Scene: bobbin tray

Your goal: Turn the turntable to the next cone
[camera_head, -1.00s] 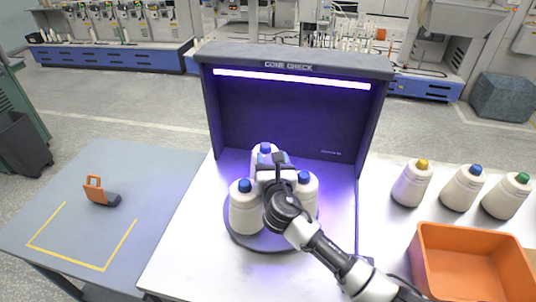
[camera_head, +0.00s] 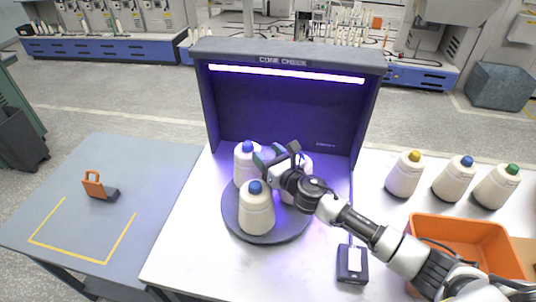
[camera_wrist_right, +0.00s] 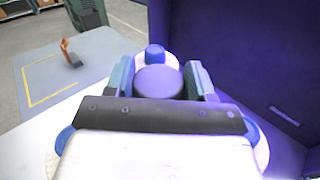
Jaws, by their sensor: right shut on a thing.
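The round dark turntable (camera_head: 234,217) stands in front of the purple-lit booth and carries three white cones with blue tips. One cone (camera_head: 257,210) is at the front, one (camera_head: 243,168) at the back left, and one (camera_head: 304,168) at the right, partly hidden by my arm. My right gripper (camera_head: 270,158) is over the middle of the turntable among the cones. In the right wrist view its fingers (camera_wrist_right: 158,82) are shut on a round grey knob (camera_wrist_right: 158,82), with a blue-tipped cone (camera_wrist_right: 155,54) just beyond. My left gripper is not in view.
The booth (camera_head: 285,110) walls stand behind and beside the turntable. Three cones with yellow (camera_head: 405,175), blue (camera_head: 454,180) and green (camera_head: 497,187) tips stand at the right, behind an orange bin (camera_head: 460,232). A small dark device (camera_head: 352,265) lies front right. An orange-handled tool (camera_head: 98,187) lies left.

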